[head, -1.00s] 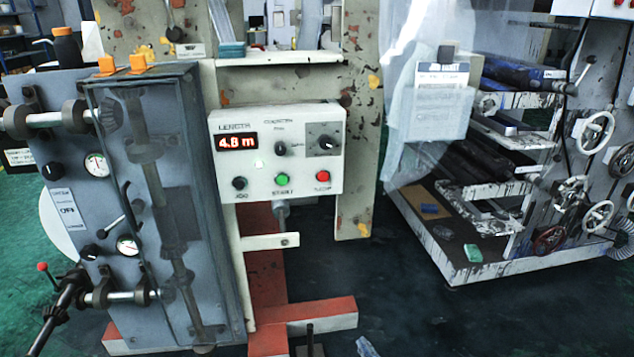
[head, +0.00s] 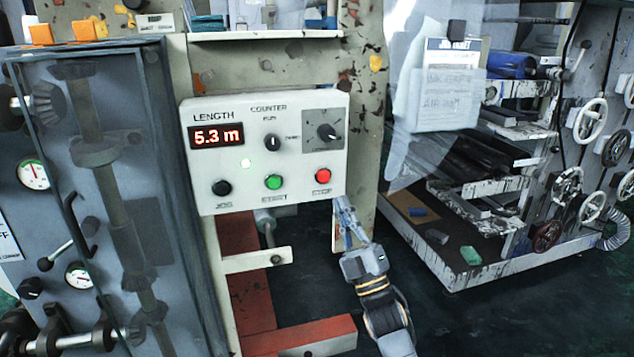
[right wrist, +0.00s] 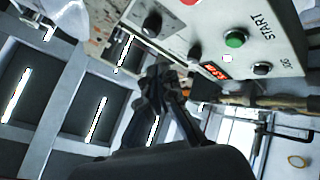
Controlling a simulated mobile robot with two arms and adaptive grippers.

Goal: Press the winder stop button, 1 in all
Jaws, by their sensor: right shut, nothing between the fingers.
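The red stop button (head: 323,176) sits at the lower right of the white control box (head: 240,185), with its label just below. In the right wrist view a bit of red (right wrist: 190,2) at the top edge looks like the same button. My right gripper (head: 343,205) is shut and empty. Its fingertips point up just below and right of the box's lower right corner, and I cannot tell how far in front of it. In the right wrist view the shut fingers (right wrist: 165,75) show against the background beside the box. My left gripper is not in view.
The box also carries a green start button (head: 273,182), a black jog button (head: 222,188), two knobs and a display (head: 216,136) reading 5.3 m. A grey gauge cabinet (head: 90,200) stands at left. A bracket (head: 255,260) juts out below the box.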

